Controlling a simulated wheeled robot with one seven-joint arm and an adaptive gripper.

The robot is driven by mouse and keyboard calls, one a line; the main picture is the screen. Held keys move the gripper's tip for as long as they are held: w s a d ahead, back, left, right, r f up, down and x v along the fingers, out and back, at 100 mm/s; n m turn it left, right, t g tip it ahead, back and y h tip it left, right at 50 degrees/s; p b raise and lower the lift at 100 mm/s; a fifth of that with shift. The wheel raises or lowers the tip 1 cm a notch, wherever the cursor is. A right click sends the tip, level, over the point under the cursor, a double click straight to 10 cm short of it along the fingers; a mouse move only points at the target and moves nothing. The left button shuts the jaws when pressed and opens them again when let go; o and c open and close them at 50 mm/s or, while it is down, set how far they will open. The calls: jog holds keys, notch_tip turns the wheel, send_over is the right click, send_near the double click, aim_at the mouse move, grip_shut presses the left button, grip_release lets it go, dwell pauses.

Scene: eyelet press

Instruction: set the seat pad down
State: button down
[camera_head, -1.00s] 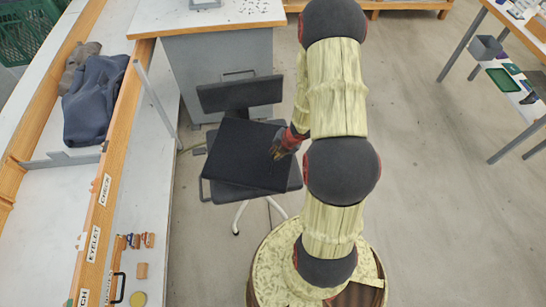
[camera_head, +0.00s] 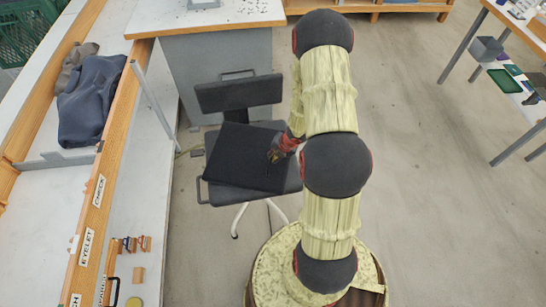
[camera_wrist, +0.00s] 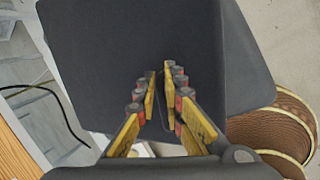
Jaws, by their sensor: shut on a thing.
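The seat pad (camera_head: 243,160) is a flat, dark, roughly square piece over the seat of the black office chair (camera_head: 287,182). It is turned a little relative to the seat, which shows along the right and front edges. I cannot tell whether the pad rests fully on the seat or hovers just above it. My gripper (camera_head: 276,154) is at the pad's right side, shut on it. In the wrist view the pad (camera_wrist: 125,45) spreads out beyond my gripper (camera_wrist: 160,80), and the chair seat (camera_wrist: 245,60) shows to its right. The gripped part is mostly hidden between the fingers.
The chair's backrest (camera_head: 238,94) stands behind the pad, in front of a grey-sided table (camera_head: 222,72). A wooden-edged workbench (camera_head: 103,170) with a dark blue garment (camera_head: 90,100) runs along the left. Open floor (camera_head: 425,200) lies to the right.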

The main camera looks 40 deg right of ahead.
jog(key=c, duration=1.9)
grip_release()
jog(key=shift+f, duration=0.15)
jog(key=shift+s+f, duration=0.1)
jog(key=shift+s, duration=0.05)
jog(key=shift+r, duration=0.2)
jog(key=shift+r, duration=0.35)
jog(key=p+v, duration=0.6)
jog(key=v, duration=0.5)
jog(key=w+r+m+h, duration=0.15)
jog(key=r+m, duration=0.25)
jog(key=r, duration=0.5)
jog(key=w+a+r+m+t+h, duration=0.1)
jog(key=r+m+h, duration=0.15)
jog(key=r, duration=0.65)
jog(key=w+r+m+h, duration=0.1)
jog(key=w+r+m, duration=0.1)
jog(key=r+m, duration=0.5)
jog(key=s+a+r+m+y, duration=0.1)
jog(key=s+a+r+m, duration=0.2)
jog(key=s+a+r, duration=0.2)
jog(key=s+a+r+m+y, duration=0.1)
jog(key=s+a+r+m, duration=0.2)
jog(key=a, duration=0.8)
jog(key=s+a+r+m+y, duration=0.2)
jog(key=s+a+r+m, duration=0.2)
jog(key=s+a+r, duration=0.4)
jog(key=shift+s, duration=0.75)
